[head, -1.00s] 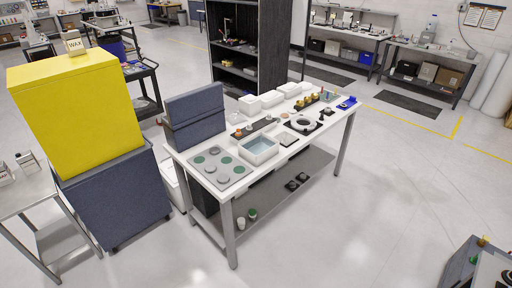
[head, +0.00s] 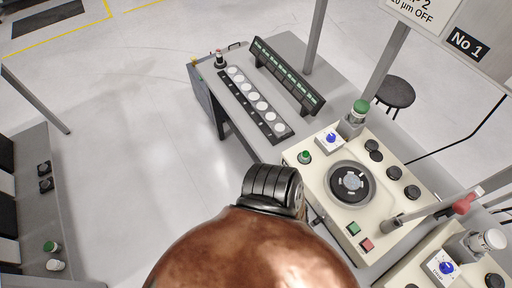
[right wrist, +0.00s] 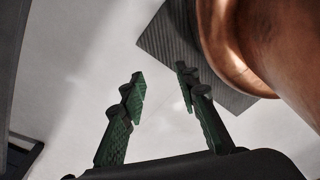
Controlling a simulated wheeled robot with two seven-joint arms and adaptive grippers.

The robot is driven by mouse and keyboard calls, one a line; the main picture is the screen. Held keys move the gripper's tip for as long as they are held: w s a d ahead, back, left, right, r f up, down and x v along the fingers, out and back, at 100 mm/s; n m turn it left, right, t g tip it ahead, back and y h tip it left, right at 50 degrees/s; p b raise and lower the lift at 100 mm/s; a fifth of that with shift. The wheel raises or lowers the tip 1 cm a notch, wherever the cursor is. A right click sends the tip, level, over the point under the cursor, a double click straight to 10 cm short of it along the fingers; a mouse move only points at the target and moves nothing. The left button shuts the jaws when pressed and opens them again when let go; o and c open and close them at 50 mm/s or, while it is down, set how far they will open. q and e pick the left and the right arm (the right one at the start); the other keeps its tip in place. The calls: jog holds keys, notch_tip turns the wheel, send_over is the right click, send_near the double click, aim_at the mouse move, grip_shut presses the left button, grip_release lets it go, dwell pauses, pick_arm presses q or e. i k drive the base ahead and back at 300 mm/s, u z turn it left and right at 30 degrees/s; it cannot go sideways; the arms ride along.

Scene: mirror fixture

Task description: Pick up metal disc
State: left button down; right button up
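Several pale silvery discs (head: 250,95) lie in a row in a black tray (head: 285,134) on a small table at upper middle of the head view. Another small metallic disc (head: 351,182) sits at the centre of a black round plate on the cream machine (head: 318,185). I cannot tell which of these is the task's disc. My left gripper is in neither view.
A black rack (head: 288,77) with green-lit slots stands behind the tray. A green-topped post (head: 359,110), knobs and a red-tipped lever (head: 463,204) rise from the machine area. A stool (head: 396,92) stands behind. Open floor lies left of the small table.

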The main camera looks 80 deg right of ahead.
aim_at(351, 181)
jog(key=z, duration=3.65)
